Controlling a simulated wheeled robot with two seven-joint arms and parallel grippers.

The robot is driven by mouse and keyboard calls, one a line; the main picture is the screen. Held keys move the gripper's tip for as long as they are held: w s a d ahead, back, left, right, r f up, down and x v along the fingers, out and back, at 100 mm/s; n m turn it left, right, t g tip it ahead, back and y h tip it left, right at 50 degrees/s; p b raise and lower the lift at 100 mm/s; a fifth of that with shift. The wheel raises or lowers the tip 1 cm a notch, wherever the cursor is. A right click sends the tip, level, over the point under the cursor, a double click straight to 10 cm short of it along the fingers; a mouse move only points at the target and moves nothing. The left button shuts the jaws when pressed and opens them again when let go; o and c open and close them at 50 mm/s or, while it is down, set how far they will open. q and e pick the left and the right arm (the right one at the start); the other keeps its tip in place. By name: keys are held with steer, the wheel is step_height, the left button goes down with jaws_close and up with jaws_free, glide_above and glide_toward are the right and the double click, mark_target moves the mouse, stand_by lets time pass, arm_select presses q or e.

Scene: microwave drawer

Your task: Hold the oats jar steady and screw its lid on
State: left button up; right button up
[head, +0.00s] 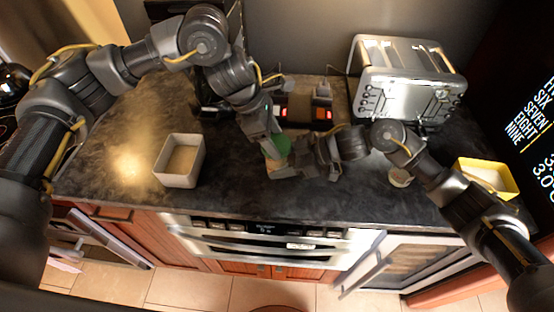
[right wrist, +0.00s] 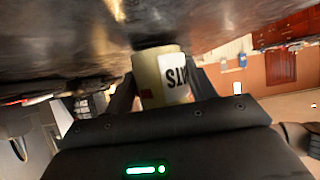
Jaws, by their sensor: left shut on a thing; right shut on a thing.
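The oats jar (right wrist: 151,80) is cream with a white label in the right wrist view. That view is upside down, and the jar's base is at or close to the dark counter. My right gripper (right wrist: 166,88) is shut on the jar's sides; in the head view it (head: 283,168) is low at the counter's middle and hides most of the jar. The green lid (head: 279,147) shows in the head view above my right gripper. My left gripper (head: 271,146) comes down from above and is shut on the lid. I cannot tell how the lid sits on the jar.
A square white bin (head: 163,172) stands on the left of the counter (head: 125,185). A silver toaster (head: 410,70) is at the back right. A device with red lights (head: 318,114) is behind my grippers. A small round container (head: 400,177) and a yellow box (head: 490,167) are right.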

arm_select(q)
steer(key=m+g, duration=0.2)
steer(key=m, duration=0.2)
steer(key=shift+m, duration=0.4)
steer(key=m, duration=0.2)
steer(key=m+g+y, duration=0.1)
steer(key=m, duration=0.1)
steer(key=shift+m+g, duration=0.3)
steer(key=shift+m, duration=0.1)
steer(key=o, duration=1)
steer(key=shift+s, duration=0.1)
steer(key=shift+r, duration=2.5)
